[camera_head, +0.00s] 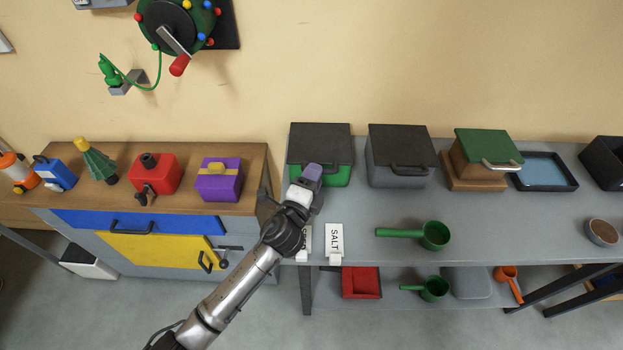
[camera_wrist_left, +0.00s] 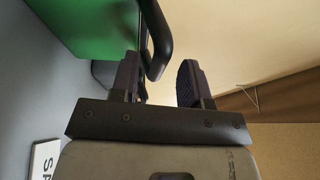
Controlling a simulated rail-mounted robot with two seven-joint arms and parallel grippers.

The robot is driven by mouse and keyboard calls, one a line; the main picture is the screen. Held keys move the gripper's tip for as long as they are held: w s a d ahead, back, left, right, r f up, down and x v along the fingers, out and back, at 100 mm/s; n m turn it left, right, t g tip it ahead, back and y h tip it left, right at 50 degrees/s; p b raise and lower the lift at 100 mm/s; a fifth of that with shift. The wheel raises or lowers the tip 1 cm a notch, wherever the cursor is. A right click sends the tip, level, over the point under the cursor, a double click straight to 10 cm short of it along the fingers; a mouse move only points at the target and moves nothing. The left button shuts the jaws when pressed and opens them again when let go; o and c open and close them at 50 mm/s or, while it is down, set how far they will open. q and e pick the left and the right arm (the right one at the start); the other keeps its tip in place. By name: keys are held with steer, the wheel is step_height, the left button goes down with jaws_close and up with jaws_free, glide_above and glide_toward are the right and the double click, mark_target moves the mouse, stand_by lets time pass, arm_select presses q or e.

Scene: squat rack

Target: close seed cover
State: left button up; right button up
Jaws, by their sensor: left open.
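A green box (camera_head: 340,177) with a dark lid (camera_head: 320,138) stands at the left end of the grey table. The lid lies over the box top; I cannot tell if it is fully down. My left gripper (camera_head: 311,174) is in front of this box and hides part of its front. In the left wrist view my left gripper (camera_wrist_left: 160,78) is open. A black curved handle (camera_wrist_left: 158,40) shows between its fingers, close to the left one, with the green box wall (camera_wrist_left: 90,25) beside it. A label in front of the box is mostly hidden by my arm. My right gripper is not in view.
A grey box with a dark lid (camera_head: 400,145) stands to the right, then a wooden box with a green lid (camera_head: 488,146) and a blue tray (camera_head: 545,170). A SALT label (camera_head: 335,240) and a green scoop (camera_head: 432,236) are nearer the front edge. A wooden-topped cabinet (camera_head: 180,208) stands left.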

arm_select(q)
steer(key=p+v, duration=0.2)
steer(key=v, duration=1.1)
steer(key=shift+s, duration=0.4)
steer(key=shift+a+f, duration=0.1)
steer(key=shift+a, duration=0.05)
steer(key=a+f+n+y, duration=0.1)
steer(key=n, duration=0.1)
steer(key=a+f+n+g+y, duration=0.1)
steer(key=n+y, duration=0.1)
steer(key=a+f+n+y, duration=0.1)
steer(key=n, duration=0.2)
steer(key=shift+w+a+y, duration=0.25)
steer(key=shift+y, duration=0.15)
steer(key=s+a+r+n+g+y, duration=0.1)
steer(key=s+a+n+g+y, duration=0.2)
steer(key=s+a+n+g, duration=0.45)
steer(key=s+a+f+n+g, duration=0.15)
steer(key=s+f, duration=0.25)
steer(key=s, duration=0.4)
steer(key=s+a+f+n+g+h, duration=0.1)
steer(key=s+f+n+g, duration=0.2)
steer(key=s, duration=0.4)
steer(key=s+a+f+n+g, duration=0.1)
steer(key=s+a+f+n, duration=0.1)
steer(key=s+f, duration=0.45)
step_height(320, 180, up, 37)
steer(key=s+p, duration=0.1)
steer(key=p, duration=3.5)
steer(key=shift+s+d, duration=0.2)
